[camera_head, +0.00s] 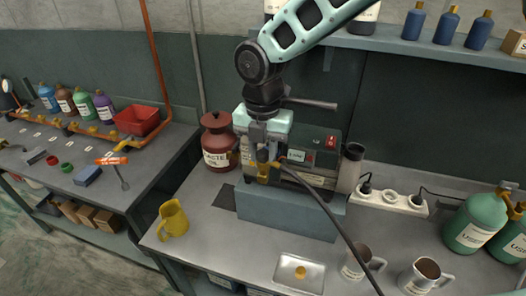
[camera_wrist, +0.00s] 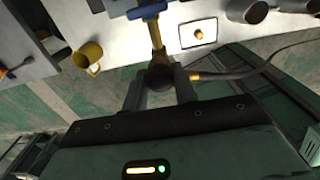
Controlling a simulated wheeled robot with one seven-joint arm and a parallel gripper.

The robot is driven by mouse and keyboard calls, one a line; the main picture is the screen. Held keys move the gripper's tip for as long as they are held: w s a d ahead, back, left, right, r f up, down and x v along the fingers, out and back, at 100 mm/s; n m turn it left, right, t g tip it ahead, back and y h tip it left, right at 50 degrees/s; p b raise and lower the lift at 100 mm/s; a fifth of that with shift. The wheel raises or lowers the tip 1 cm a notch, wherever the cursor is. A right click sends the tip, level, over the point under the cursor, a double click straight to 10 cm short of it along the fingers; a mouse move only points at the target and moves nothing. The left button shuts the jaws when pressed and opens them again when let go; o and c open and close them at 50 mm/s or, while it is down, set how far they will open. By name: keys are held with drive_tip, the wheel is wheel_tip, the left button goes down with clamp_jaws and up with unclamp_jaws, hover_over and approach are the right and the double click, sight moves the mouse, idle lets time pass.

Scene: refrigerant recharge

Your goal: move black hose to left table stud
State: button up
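My gripper (camera_head: 265,158) is in front of the recharge machine (camera_head: 318,150) on the right-hand bench. In the wrist view its two fingers (camera_wrist: 160,88) flank a round black coupling (camera_wrist: 158,77) and appear closed on it. The black hose (camera_head: 330,212) leaves the coupling by a brass end (camera_wrist: 196,76) and runs down to the right. A brass fitting (camera_wrist: 155,38) with a blue handle (camera_wrist: 147,9) lines up with the coupling; whether they are joined I cannot tell. On the left table (camera_head: 130,180), a brass-orange pipe (camera_head: 88,128) carries several small fittings; I cannot single out the stud.
A yellow mug (camera_head: 173,219), metal tray (camera_head: 299,274) and two steel mugs (camera_head: 358,262) stand along the right bench's front. A red waste oil can (camera_head: 217,145) stands behind. The left table holds bottles, a red bin (camera_head: 137,120) and tools.

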drive_tip(key=shift+c, duration=1.4)
drive_tip(key=shift+r, duration=0.1)
drive_tip(key=shift+n+p, duration=0.4)
drive_tip(key=shift+p, duration=0.05)
drive_tip(key=shift+n+p, duration=1.15)
drive_tip(key=shift+n, duration=0.25)
